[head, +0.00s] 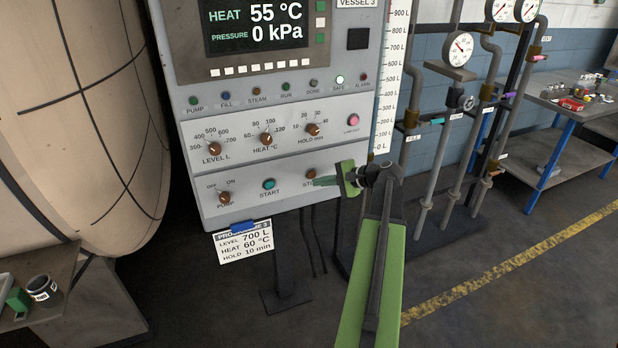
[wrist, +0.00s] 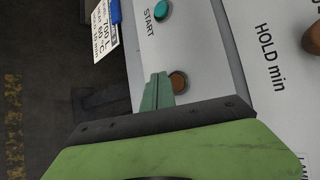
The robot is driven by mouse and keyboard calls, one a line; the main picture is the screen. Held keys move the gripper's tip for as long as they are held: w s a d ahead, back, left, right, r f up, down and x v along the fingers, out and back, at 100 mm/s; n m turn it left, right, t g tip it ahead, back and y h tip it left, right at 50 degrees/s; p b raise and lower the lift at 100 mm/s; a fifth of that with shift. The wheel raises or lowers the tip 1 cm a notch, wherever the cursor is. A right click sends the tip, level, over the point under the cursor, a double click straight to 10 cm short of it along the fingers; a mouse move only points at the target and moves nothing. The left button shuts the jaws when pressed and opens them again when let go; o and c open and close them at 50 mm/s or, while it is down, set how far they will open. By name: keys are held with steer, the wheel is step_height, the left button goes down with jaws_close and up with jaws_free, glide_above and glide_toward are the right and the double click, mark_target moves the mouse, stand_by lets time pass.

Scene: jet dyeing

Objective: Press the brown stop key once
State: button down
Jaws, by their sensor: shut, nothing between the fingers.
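The brown stop key (head: 311,174) is a round button at the lower right of the grey control panel, to the right of the teal start key (head: 269,184). My gripper (head: 318,181) is shut and empty, with its green fingertips right beside the stop key and covering part of its label. In the wrist view the brown key (wrist: 178,82) shows just right of the shut fingertips (wrist: 158,78). I cannot tell whether the fingertips touch the key. The start key (wrist: 162,10) is at the top of the wrist view.
A brown pump switch (head: 225,198) and several brown knobs, such as the hold knob (head: 312,129), are on the same panel. A pink button (head: 352,121) sits above right. The display (head: 255,24) reads 55 °C and 0 kPa. A programme card (head: 244,243) hangs below. Pipes stand to the right.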

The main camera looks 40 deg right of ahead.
steer(key=s, duration=0.1)
steer(key=s+a, duration=0.1)
steer(key=s, duration=0.2)
steer(key=shift+a, duration=0.35)
stand_by(0.4)
